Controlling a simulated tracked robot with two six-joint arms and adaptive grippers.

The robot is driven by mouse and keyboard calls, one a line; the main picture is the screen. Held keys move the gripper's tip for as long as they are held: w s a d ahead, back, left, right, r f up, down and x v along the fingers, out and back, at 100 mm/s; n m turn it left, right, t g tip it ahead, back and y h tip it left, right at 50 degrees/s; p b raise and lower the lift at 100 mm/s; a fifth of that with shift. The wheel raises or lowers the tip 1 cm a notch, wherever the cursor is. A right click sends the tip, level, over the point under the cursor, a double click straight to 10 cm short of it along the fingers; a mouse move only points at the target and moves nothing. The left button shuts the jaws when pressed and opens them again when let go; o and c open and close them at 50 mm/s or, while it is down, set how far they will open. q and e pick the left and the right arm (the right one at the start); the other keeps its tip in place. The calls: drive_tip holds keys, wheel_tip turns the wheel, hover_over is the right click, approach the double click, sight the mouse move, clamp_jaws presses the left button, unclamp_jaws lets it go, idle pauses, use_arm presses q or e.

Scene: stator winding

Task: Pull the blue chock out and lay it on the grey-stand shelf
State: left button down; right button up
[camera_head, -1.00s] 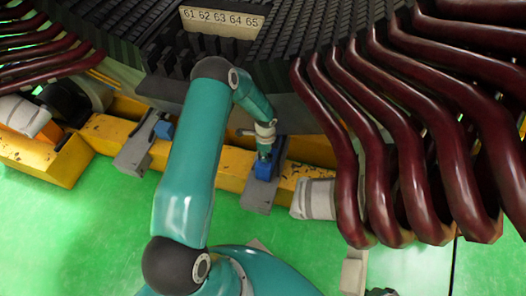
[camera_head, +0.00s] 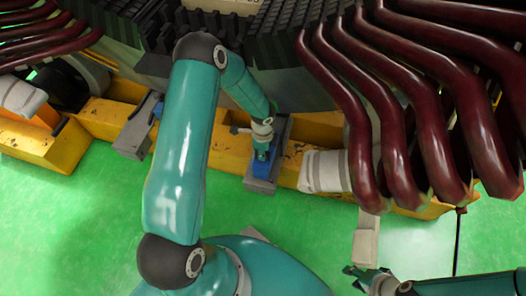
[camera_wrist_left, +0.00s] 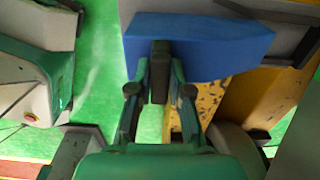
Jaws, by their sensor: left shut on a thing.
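The blue chock (camera_head: 260,169) is at the grey stand (camera_head: 261,185) in front of the yellow beam. In the left wrist view the chock (camera_wrist_left: 200,45) spans the top of the picture as a wide blue block with a slanted right end. My left gripper (camera_head: 262,154) comes down on it from above. Whether the chock still touches the stand is hard to tell. My right gripper (camera_head: 367,278) is at the bottom edge, away from the chock; its opening is unclear.
A second grey stand (camera_head: 134,138) with a blue piece (camera_head: 158,110) is to the left. Dark red coil bars (camera_head: 420,130) hang close on the right, above a white-wrapped part (camera_head: 322,171). Green floor (camera_head: 80,220) lies open in front of the yellow beam (camera_head: 220,150).

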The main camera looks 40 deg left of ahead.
use_arm(q)
drive_tip(key=c, duration=1)
unclamp_jaws()
wheel_tip(320, 180, up, 12)
